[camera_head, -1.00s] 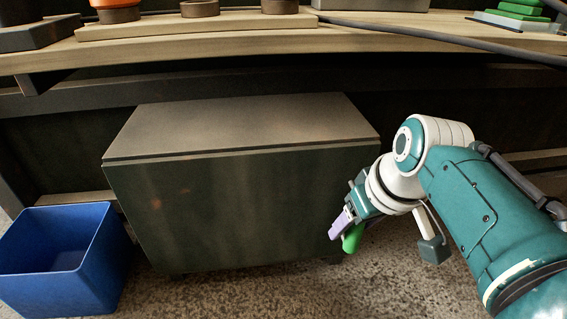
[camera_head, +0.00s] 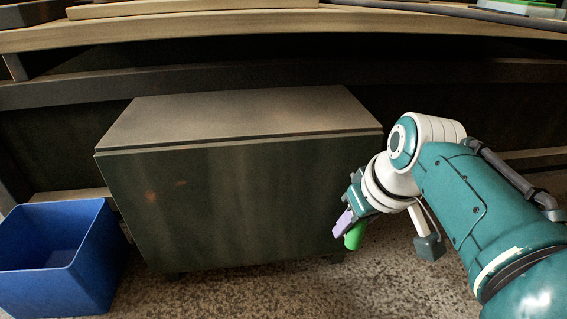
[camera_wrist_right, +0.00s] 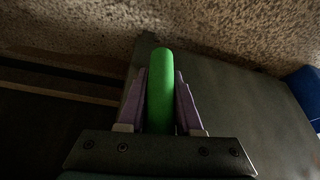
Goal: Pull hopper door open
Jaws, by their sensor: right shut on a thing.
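The hopper (camera_head: 240,118) is a dark metal box under the workbench, with a lighter grey top. Its front face, which looks like the door (camera_head: 235,210), shows flush with the box and no gap is visible. My right gripper (camera_head: 348,226) is at the right edge of the front, low down. Its purple fingers are shut on a green handle (camera_head: 355,237). In the right wrist view the green handle (camera_wrist_right: 160,90) sits between the two fingers, with the dark panel behind it. My left gripper is not in view.
A blue bin (camera_head: 88,270) stands on the floor left of the hopper, close to its left side. The wooden workbench edge (camera_head: 220,32) runs across above it. Speckled floor (camera_head: 270,290) in front of the hopper is clear.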

